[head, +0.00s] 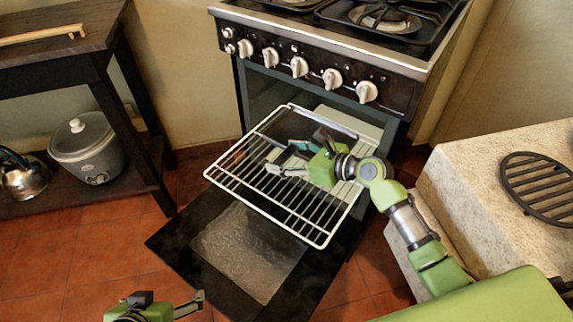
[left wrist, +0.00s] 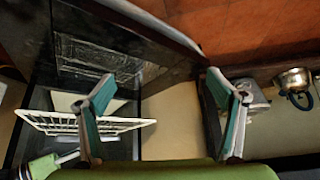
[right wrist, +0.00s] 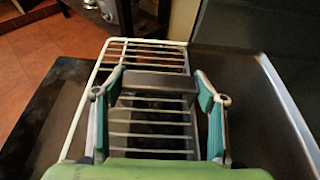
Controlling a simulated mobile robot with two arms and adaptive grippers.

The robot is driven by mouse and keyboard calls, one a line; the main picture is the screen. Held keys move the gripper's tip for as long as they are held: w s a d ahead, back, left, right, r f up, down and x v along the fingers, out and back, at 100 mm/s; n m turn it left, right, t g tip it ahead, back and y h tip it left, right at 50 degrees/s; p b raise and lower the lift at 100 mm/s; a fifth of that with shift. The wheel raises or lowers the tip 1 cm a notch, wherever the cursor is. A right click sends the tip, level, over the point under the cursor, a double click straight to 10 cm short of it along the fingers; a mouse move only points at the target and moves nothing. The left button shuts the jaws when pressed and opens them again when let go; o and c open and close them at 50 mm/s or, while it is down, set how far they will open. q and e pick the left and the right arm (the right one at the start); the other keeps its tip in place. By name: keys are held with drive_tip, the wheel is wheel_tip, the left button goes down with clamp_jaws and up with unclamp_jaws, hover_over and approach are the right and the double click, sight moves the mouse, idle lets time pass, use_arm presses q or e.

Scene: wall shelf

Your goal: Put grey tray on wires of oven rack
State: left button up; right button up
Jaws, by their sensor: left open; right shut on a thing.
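The oven rack (head: 262,205) is a pale wire grid above the lowered oven door; it also shows in the left wrist view (left wrist: 60,122). My right gripper (head: 279,160) is over the rack's wires. In the right wrist view a flat grey piece, seemingly the grey tray (right wrist: 160,84), is between its fingers (right wrist: 161,78), with wires (right wrist: 145,50) beyond and below it. My right gripper is shut on it. Whether the tray touches the wires is unclear, and in the head view the gripper largely hides it. My left gripper (head: 190,306) is open and empty at the lower edge; its fingers show apart (left wrist: 165,85).
The black oven door (head: 180,240) is lowered below the rack. The stove (head: 310,50) with its knobs stands behind. A stone counter (head: 470,190) with a round black trivet (head: 540,185) is at right. A dark side table (head: 95,75) with a cooker (head: 85,150) and kettle (head: 22,175) is at left.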

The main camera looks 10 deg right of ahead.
wheel_tip(320, 180, down, 3)
drive_tip(key=shift+r+b, duration=0.1)
drive_tip(key=shift+b, duration=0.6)
use_arm(q)
drive_tip(key=w+d+r+t+h, duration=0.1)
drive_tip(key=w+d+r+t, duration=0.1)
drive_tip(key=w+r+t, duration=0.2)
drive_tip(key=w+r, duration=0.1)
drive_tip(key=w, duration=0.2)
drive_tip(key=shift+w+d, duration=0.2)
drive_tip(key=shift+d, duration=0.15)
use_arm(e)
drive_tip(key=o, duration=1.1)
drive_tip(key=shift+f, duration=0.2)
drive_tip(key=o, duration=0.4)
